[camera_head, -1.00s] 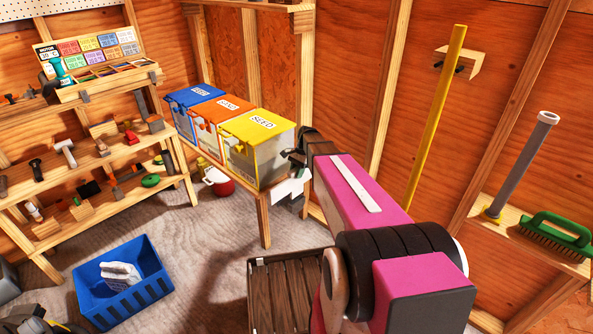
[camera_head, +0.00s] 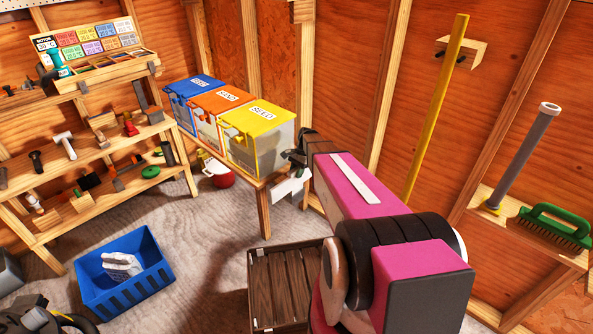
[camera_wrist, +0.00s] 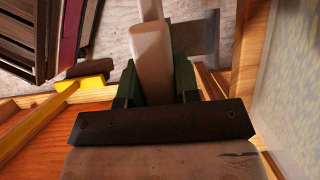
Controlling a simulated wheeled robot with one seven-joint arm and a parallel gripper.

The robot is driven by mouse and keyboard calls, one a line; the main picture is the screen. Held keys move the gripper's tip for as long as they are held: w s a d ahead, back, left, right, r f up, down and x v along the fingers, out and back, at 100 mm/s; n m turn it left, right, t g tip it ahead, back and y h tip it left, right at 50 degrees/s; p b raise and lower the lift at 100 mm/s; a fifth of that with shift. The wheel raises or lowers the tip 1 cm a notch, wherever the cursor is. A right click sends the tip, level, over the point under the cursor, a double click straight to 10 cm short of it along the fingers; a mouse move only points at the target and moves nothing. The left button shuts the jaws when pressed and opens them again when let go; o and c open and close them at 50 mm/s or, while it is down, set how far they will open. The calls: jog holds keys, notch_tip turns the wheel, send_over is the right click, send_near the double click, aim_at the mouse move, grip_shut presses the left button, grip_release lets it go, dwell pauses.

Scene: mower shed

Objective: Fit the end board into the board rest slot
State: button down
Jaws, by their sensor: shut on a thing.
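My gripper (camera_wrist: 157,64) is shut on a pale beige piece (camera_wrist: 150,48), which I take to be the end board. Its two green fingers stand on either side of it. In the head view a pale piece (camera_head: 291,187) hangs at my gripper (camera_head: 297,160), right beside the bin bench's front corner. My arm hides part of this area. I cannot make out the board rest slot in either view.
Blue, orange and yellow-lidded bins (camera_head: 258,150) stand close left of my gripper. A dark slatted crate (camera_head: 285,290) is on the floor below. A yellow pole (camera_head: 437,105) leans on the right wall. A blue basket (camera_head: 128,285) and tool shelves (camera_head: 90,150) are left.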

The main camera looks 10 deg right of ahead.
aim_at(297, 181)
jog(key=shift+f, duration=1.1)
jog(key=c, duration=0.8)
grip_release()
